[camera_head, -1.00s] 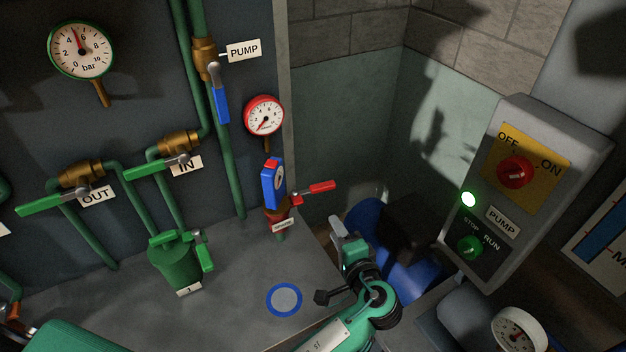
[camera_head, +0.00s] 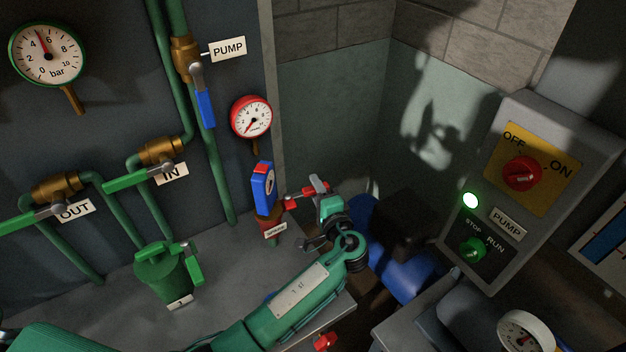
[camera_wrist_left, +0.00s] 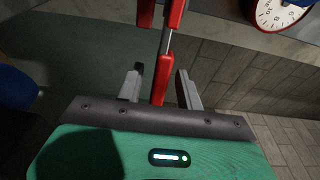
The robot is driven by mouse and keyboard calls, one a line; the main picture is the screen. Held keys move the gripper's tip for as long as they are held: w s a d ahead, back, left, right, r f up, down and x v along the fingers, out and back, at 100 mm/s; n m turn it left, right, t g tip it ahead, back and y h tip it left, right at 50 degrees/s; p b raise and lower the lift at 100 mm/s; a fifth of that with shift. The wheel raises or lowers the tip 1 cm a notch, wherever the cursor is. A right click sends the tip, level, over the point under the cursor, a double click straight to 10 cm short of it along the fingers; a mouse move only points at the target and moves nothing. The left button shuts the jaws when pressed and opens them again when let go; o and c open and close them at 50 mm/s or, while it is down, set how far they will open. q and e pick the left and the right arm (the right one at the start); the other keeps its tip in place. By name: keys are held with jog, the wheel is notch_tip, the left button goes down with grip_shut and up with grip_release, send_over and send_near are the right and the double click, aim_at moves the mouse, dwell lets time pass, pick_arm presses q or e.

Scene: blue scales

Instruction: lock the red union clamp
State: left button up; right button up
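The red union clamp (camera_head: 268,226) sits under a blue gauge unit (camera_head: 263,186) on the bench, with a small tag on it. Its red lever (camera_head: 293,201) sticks out to the right. My left gripper (camera_head: 320,188) is at the lever's outer end and partly covers it. In the left wrist view, the two fingers of my left gripper (camera_wrist_left: 160,88) are apart, with the red lever (camera_wrist_left: 158,88) between them. Gaps show on both sides of the lever. My right gripper is not in view.
A green filter pot (camera_head: 163,277) stands left on the bench. Green pipes with IN and OUT valves run along the panel, with a red-rimmed gauge (camera_head: 251,117). A blue motor (camera_head: 392,266) lies right of the gripper. A pump switch box (camera_head: 528,180) stands further right.

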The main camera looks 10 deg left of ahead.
pick_arm(q)
jog(key=shift+w+a, duration=0.4)
jog(key=shift+w, duration=0.15)
jog(key=shift+w+a, duration=0.3)
jog(key=shift+w, duration=0.1)
grip_shut()
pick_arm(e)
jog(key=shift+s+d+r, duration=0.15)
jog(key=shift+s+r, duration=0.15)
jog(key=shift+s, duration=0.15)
